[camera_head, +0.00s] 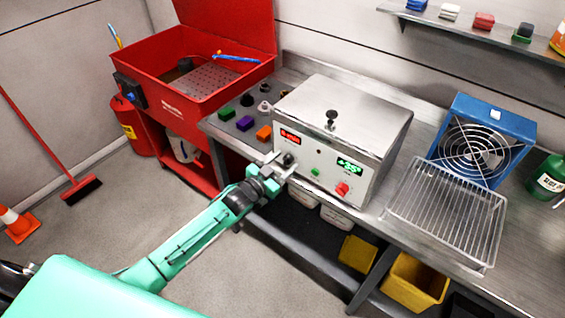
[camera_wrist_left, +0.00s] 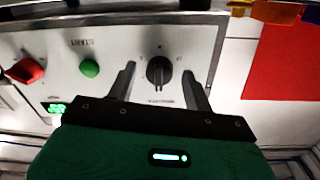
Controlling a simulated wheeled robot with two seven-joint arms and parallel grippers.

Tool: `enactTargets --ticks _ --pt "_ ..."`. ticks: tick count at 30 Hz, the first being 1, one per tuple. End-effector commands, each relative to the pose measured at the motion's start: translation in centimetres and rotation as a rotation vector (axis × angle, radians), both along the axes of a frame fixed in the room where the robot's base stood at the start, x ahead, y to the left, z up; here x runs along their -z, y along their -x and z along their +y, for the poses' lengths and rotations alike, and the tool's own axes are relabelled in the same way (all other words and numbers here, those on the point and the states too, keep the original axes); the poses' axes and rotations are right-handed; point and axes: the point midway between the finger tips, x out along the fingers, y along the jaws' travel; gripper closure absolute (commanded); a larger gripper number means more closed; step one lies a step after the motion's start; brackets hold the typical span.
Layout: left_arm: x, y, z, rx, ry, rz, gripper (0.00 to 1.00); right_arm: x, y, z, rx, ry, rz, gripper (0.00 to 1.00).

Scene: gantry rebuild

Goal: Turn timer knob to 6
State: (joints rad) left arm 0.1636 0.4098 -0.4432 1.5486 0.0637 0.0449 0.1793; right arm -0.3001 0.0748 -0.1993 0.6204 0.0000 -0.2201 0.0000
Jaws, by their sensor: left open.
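A silver box-shaped machine (camera_head: 325,125) stands on the metal bench, with a red display, a green display, a green button (camera_head: 315,172) and a red knob (camera_head: 342,189) on its front. The black timer knob (camera_head: 288,159) is at the left of that front panel. In the left wrist view the black knob (camera_wrist_left: 159,71) has a light pointer mark; the small numbers around it are too blurred to read. My left gripper (camera_head: 275,166) is at the knob, its open fingers (camera_wrist_left: 160,85) on either side of it with gaps showing. My right gripper is not in view.
The metal bench (camera_head: 415,215) carries a wire rack (camera_head: 445,210) and a blue fan (camera_head: 480,140) on the right. A red parts washer (camera_head: 185,75) stands left. Coloured blocks sit left of the machine. Yellow bins (camera_head: 415,283) are below.

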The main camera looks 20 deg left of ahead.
Motion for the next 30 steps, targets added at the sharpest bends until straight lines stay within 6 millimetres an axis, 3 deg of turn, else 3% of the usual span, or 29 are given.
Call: enactTargets --ticks 5,12,22,30 --pt "0.03 0.01 -0.02 0.000 0.000 0.000 0.49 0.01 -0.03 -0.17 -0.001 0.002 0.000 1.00" --pt "0.03 0.04 -0.01 0.000 0.000 0.000 0.93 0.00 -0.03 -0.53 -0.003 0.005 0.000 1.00" --pt "0.03 0.05 -0.02 0.000 -0.035 -0.012 0.93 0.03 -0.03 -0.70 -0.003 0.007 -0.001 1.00" --pt "0.00 0.05 -0.04 0.000 -0.189 -0.068 0.93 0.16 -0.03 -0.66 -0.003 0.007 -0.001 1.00"
